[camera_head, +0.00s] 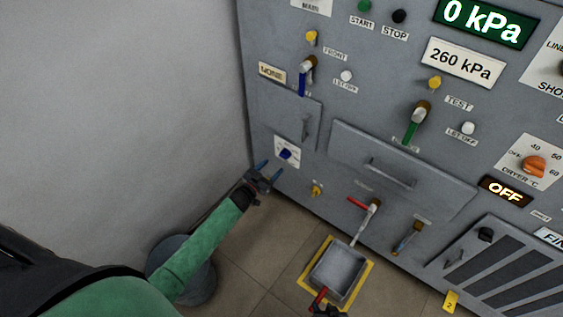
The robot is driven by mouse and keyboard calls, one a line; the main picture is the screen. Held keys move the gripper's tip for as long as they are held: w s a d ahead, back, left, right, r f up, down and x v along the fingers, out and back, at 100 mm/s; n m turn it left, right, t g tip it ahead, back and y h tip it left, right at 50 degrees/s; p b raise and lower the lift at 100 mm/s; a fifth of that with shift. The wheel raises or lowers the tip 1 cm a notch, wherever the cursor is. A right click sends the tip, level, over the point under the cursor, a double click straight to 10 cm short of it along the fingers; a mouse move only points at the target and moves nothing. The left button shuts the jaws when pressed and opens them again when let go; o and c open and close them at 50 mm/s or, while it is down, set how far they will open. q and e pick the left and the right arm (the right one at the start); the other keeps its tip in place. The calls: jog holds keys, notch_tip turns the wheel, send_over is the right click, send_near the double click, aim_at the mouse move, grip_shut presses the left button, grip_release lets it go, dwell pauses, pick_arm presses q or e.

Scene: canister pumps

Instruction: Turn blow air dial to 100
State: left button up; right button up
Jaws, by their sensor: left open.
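A small blue dial (285,154) sits on a white plate low on the left side of the grey panel; its lettering is too small to read, so I cannot tell its setting. My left gripper (271,170), with blue fingertips, is open and empty just below the dial. Its fingers point up toward the dial and appear apart from it. My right gripper (323,299) shows only partly at the bottom edge, with a red fingertip, over the front of the floor tray. Its jaws are not clear.
An orange dryer dial (534,166) is on the right of the panel. A blue-handled valve (303,83) and a green-handled valve (414,126) stick out above. A grey tray (338,270) and a grey bin (197,286) stand on the floor. A plain wall is at left.

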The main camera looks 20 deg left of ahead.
aim_at(282, 157)
pick_arm(q)
jog(key=x, duration=0.7)
jog(key=shift+w+d, duration=0.1)
jog(key=shift+d, duration=0.05)
jog(key=c, duration=0.9)
